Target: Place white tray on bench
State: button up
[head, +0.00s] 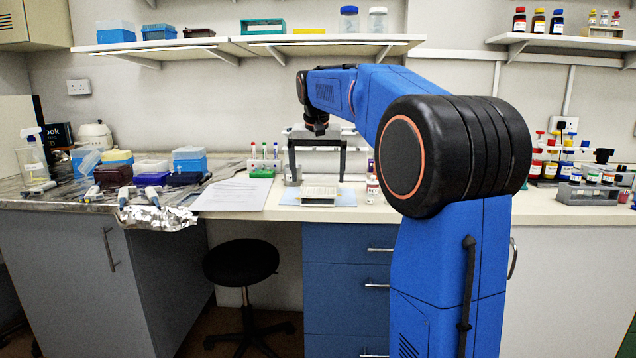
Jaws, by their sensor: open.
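My gripper (317,178) hangs over the bench with its two dark fingers spread wide and pointing down. It is open. A small pale, whitish tray (320,191) lies just below and in front of the fingers, on a light blue mat (290,199) on the white bench (250,211). From this angle I cannot tell whether a finger touches the tray. The gap between the fingers shows no held object.
A paper sheet (228,194) lies left of the mat. A green rack (262,173) with capped tubes stands behind it. Crumpled foil (158,217) and pipettes lie farther left. Bottles in a grey rack (588,194) stand right. A black stool (241,262) is in front.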

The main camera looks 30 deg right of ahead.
jog(key=v, duration=0.8)
jog(key=shift+r, duration=0.25)
jog(key=shift+s, duration=0.15)
jog(key=s+a+f+n, duration=0.2)
jog(key=s+a+f, duration=0.3)
jog(key=s+f, duration=0.5)
jog(key=s+a+f+n+t+y, duration=0.1)
jog(key=s+a+f, duration=0.4)
jog(key=s+f, duration=0.6)
jog(key=s+a+f+n+t+y, duration=0.1)
jog(key=s+a+f+n, duration=0.2)
jog(key=s+a+f, duration=0.3)
jog(key=s+f, duration=0.5)
jog(key=s, duration=0.4)
jog(key=shift+f+n, duration=0.25)
jog(key=shift+n, duration=0.15)
jog(key=shift+s+a, duration=0.1)
jog(key=shift+s, duration=0.05)
jog(key=shift+c, duration=0.3)
